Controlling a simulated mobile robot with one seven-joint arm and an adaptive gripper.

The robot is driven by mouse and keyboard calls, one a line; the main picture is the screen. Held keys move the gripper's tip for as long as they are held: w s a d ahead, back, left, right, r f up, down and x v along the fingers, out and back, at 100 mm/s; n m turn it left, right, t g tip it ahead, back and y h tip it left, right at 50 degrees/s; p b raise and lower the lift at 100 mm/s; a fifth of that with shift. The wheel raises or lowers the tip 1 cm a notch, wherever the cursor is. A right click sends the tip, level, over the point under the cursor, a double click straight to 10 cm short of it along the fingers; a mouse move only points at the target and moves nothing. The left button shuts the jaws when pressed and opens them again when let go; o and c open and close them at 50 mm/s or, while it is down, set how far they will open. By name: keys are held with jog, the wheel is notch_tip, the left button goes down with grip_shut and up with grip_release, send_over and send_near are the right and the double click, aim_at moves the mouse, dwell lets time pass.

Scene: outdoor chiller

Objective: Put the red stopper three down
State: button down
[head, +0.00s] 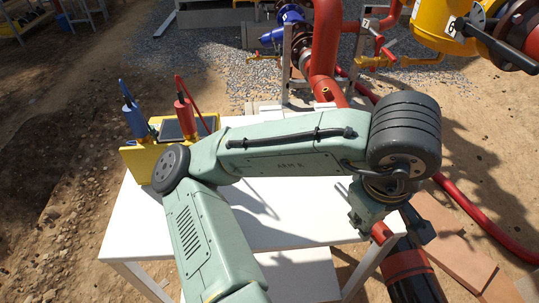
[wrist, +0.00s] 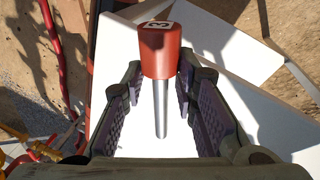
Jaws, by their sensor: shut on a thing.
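The red stopper three (wrist: 160,52) shows in the wrist view, with a red cap marked 3 and a plain metal pin below it. My gripper (wrist: 158,80) has its two dark, ridged fingers on either side of the stopper and is shut on it. The white table (wrist: 205,35) lies behind the stopper; the gap between them is hard to judge. In the head view my arm reaches across the white table (head: 285,225) to its right edge, and I cannot make out the stopper clearly there.
A yellow holder (head: 135,165) with a blue tool (head: 133,118) and a red tool (head: 184,110) stands at the table's back left. Red pipes (head: 326,45) and a yellow-bodied fitting (head: 435,22) rise behind. The front middle of the table is clear.

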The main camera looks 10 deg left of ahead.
jog(key=p, duration=0.3)
send_over(311, 187)
jog(key=shift+s+a+f, duration=0.2)
jog(key=shift+s+f, duration=0.15)
jog(key=shift+f, duration=0.3)
jog(key=shift+f+p, duration=0.4)
jog(key=shift+f, duration=1.4)
jog(key=shift+f, duration=0.1)
jog(key=shift+s+f+b, duration=0.2)
jog(key=shift+f+b, duration=0.25)
jog(key=shift+f, duration=0.05)
jog(key=c, duration=1.6)
grip_release()
jog(key=shift+c, duration=0.2)
jog(key=o, duration=0.4)
jog(key=shift+w+f, duration=0.2)
jog(key=shift+c, duration=0.2)
jog(key=shift+d, duration=0.1)
jog(key=shift+r, duration=0.3)
